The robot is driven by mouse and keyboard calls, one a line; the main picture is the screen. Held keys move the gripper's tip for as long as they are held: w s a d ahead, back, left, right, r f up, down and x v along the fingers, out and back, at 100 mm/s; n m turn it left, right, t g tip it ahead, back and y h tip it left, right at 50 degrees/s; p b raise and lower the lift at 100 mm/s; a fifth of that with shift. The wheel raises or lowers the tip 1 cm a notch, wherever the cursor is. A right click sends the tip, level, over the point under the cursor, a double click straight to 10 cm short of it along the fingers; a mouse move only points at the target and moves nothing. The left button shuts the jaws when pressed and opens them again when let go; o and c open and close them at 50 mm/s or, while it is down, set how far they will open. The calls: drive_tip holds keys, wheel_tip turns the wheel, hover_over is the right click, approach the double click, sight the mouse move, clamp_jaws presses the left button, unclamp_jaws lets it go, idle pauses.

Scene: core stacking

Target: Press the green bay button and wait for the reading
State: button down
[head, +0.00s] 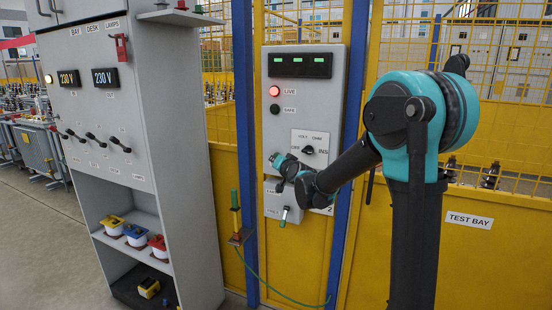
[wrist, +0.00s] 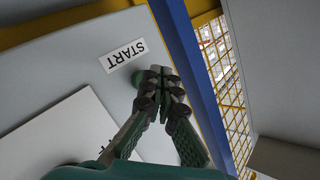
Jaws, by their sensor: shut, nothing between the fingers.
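The grey bay panel (head: 340,90) hangs on the yellow fence between blue posts. Its display (head: 299,61) shows green dashes; the red LIVE lamp (head: 274,91) is lit and the SAFE lamp (head: 274,109) is dark. In the wrist view a green button (wrist: 137,78) sits below the START label (wrist: 124,54), partly hidden by my fingertips. My gripper (wrist: 160,72) is shut and empty, its tips at the button's right edge; I cannot tell if they touch it. In the head view my gripper (head: 275,158) is at the panel's left edge and the button is hidden.
A green-handled rod (head: 235,200) with a cable stands between cabinet and panel.

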drive_tip(key=s, duration=0.1)
drive_tip(key=s+a, duration=0.1)
drive_tip(key=s, duration=0.2)
drive_tip(key=shift+s+a, duration=0.35)
idle(0.5)
drive_tip(key=s+d+f+g+h, duration=0.2)
drive_tip(key=s+d+f, duration=0.6)
drive_tip(key=s, duration=0.4)
drive_tip(key=s+d+f+n+g+h, duration=0.1)
drive_tip(key=s+d+f+g+h, duration=0.1)
drive_tip(key=s+d+f+g, duration=0.3)
drive_tip(key=s+d+f+n+g+h, duration=0.1)
drive_tip(key=s+d+f+g+h, duration=0.2)
drive_tip(key=s+d+f, duration=0.8)
drive_tip(key=s+d, duration=0.5)
drive_tip(key=s, duration=0.3)
drive_tip(key=shift+f+g, duration=0.3)
drive_tip(key=shift+f, duration=0.05)
